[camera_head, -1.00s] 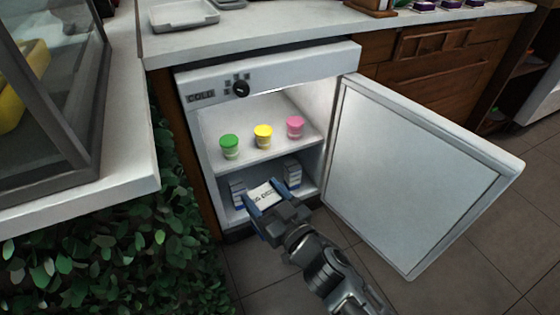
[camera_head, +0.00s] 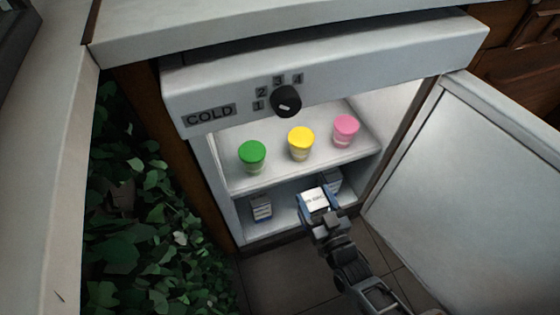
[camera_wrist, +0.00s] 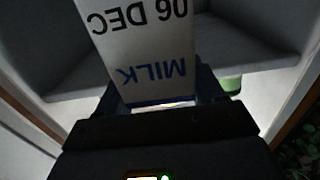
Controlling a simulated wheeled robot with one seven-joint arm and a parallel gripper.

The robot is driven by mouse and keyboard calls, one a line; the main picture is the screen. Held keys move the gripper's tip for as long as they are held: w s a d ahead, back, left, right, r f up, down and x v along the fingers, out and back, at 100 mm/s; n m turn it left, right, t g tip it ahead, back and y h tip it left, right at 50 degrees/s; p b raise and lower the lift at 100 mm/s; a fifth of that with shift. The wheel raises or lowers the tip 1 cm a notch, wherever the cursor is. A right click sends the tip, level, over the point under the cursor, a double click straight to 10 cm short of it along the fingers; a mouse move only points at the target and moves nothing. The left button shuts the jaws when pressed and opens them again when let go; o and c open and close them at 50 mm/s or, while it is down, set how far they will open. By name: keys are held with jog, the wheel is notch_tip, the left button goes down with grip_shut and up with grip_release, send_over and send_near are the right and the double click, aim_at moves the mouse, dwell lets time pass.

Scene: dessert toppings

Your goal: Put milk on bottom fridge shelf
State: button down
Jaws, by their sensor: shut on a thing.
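My gripper (camera_head: 318,209) is shut on a white milk carton (camera_head: 314,197) with blue lettering. In the wrist view the carton (camera_wrist: 140,50) sits between the fingers, with "MILK" and "06 DEC" upside down on its face. The gripper and carton are at the front of the open fridge (camera_head: 340,84), at the level of its bottom shelf (camera_head: 287,222). I cannot tell whether the carton touches the shelf. Two similar cartons stand on that shelf, one at the left (camera_head: 261,208) and one at the right (camera_head: 332,180), partly hidden behind the held carton.
The upper shelf (camera_head: 272,179) holds a green-lidded cup (camera_head: 252,156), a yellow-lidded cup (camera_head: 300,143) and a pink-lidded cup (camera_head: 346,131). The fridge door (camera_head: 465,185) stands open at the right. Leafy greenery (camera_head: 140,220) is at the left. The bottom shelf is bare between the cartons.

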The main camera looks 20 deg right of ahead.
jog(key=w+f+b, duration=0.9)
jog(key=w+f, duration=0.2)
jog(key=shift+w+b, duration=0.4)
jog(key=shift+d+f, duration=0.1)
jog(key=shift+c, duration=0.7)
grip_release()
jog(key=shift+f, duration=0.1)
jog(key=s+p, duration=0.4)
jog(key=s, duration=0.8)
jog(key=shift+s, duration=0.1)
